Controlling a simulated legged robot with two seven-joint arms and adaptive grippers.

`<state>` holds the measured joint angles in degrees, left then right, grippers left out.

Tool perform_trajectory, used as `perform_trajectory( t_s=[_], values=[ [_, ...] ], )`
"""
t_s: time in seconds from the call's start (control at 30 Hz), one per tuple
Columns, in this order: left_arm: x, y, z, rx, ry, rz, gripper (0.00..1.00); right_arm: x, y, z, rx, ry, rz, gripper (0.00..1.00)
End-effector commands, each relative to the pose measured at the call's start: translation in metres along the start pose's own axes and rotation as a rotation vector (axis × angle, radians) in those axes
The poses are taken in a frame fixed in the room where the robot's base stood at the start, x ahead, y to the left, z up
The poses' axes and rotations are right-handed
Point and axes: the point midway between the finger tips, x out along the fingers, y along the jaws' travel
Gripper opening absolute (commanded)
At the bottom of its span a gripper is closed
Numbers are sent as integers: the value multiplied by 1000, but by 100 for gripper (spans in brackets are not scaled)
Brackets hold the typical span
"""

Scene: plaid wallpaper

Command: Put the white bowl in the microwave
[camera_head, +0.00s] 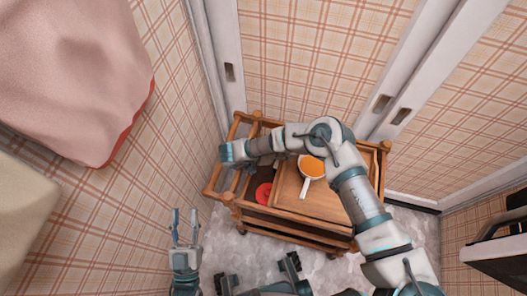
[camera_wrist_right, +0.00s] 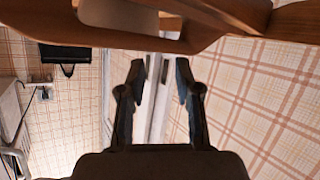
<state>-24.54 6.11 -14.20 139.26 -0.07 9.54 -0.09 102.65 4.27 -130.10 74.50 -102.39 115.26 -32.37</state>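A white round vessel with an orange inside and a white handle (camera_head: 311,168) sits on the wooden cart's top (camera_head: 325,205); I cannot tell whether it is the white bowl. No other white bowl shows. A dark and white appliance (camera_head: 497,250) is cut off at the right edge; I cannot tell if it is the microwave. My right arm reaches across the cart, and its gripper (camera_head: 230,152) is over the cart's left end. In the right wrist view this gripper (camera_wrist_right: 160,75) has its fingers apart, with nothing between. My left gripper (camera_head: 185,215) is open and empty, left of the cart.
A red round thing (camera_head: 263,193) lies in the cart's left part. Pink fabric (camera_head: 75,75) fills the top left. White door or window frames (camera_head: 425,65) stand behind the cart. Wooden rails (camera_wrist_right: 270,20) cross the top of the wrist view.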

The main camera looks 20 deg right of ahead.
Motion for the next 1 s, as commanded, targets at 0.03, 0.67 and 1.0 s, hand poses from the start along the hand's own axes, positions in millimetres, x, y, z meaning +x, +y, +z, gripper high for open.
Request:
perform_trajectory(
  t_s=[0.03,0.67,1.0],
  values=[
    [1,-1,2,4,-36,-1,40,-17,0,-4,4,3,-6,34],
    [-3,-4,31,16,-228,-8,40,-102,-1,1,-2,-1,1,34],
    [-2,-6,33,15,-230,-10,40,-103,-1,1,-2,2,2,34]
  ],
)
